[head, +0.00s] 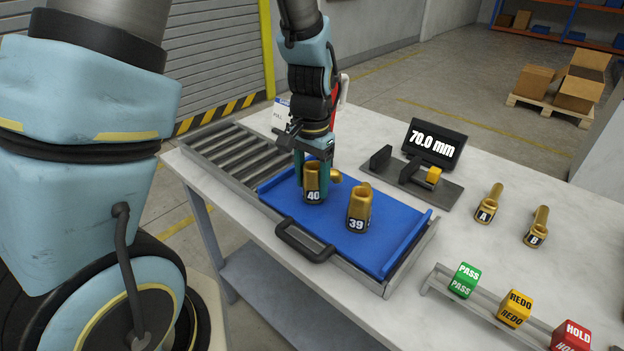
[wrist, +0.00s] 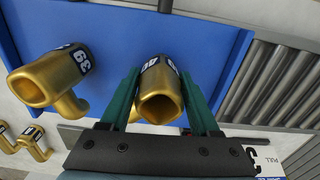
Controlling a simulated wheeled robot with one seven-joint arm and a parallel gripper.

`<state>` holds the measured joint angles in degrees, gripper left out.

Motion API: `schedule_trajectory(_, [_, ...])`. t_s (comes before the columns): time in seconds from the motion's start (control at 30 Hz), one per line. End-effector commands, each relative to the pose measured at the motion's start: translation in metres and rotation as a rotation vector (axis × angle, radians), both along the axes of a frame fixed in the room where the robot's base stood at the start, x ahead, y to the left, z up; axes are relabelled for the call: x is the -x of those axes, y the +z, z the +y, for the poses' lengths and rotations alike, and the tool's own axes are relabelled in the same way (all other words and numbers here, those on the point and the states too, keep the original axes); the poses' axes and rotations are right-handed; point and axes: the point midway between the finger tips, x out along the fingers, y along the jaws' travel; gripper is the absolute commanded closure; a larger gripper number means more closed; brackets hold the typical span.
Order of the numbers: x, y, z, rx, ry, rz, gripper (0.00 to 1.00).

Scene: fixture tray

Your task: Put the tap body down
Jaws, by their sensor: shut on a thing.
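A brass tap body labelled 40 (head: 313,184) stands upright at the blue tray's left part. My gripper (head: 311,170) is shut on it, coming from above. In the wrist view the green fingers (wrist: 162,98) lie on both sides of this tap body (wrist: 158,92). Its base appears to be at the tray floor, but I cannot tell if it touches. A second brass tap body labelled 39 (head: 359,208) stands to its right on the blue tray (head: 350,240); it also shows in the wrist view (wrist: 50,78).
A roller track (head: 222,152) lies left of the tray. A gauge with a 70.0 mm display (head: 434,144) stands behind it. Brass pieces A (head: 488,205) and B (head: 537,228) stand at right. PASS (head: 465,281), REDO (head: 515,309) and HOLD (head: 571,336) blocks line the front right.

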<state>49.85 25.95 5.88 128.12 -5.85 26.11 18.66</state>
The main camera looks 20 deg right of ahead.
Motion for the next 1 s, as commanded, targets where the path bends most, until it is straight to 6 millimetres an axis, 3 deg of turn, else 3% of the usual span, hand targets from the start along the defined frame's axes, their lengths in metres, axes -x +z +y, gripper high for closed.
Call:
schedule_trajectory(0.13, [0.000, -0.004, 0.000, 0.001, 0.000, -0.001, 1.00])
schedule_trajectory(0.17, [0.000, -0.003, 0.000, 0.000, 0.000, 0.000, 0.34])
schedule_trajectory(0.4, [0.000, -0.003, 0.000, 0.000, 0.000, 0.000, 0.07])
schedule_trajectory(0.77, [0.000, 0.004, -0.001, 0.003, 0.000, -0.002, 0.07])
schedule_trajectory(1.0, [-0.001, 0.045, -0.002, 0.006, -0.001, -0.005, 0.07])
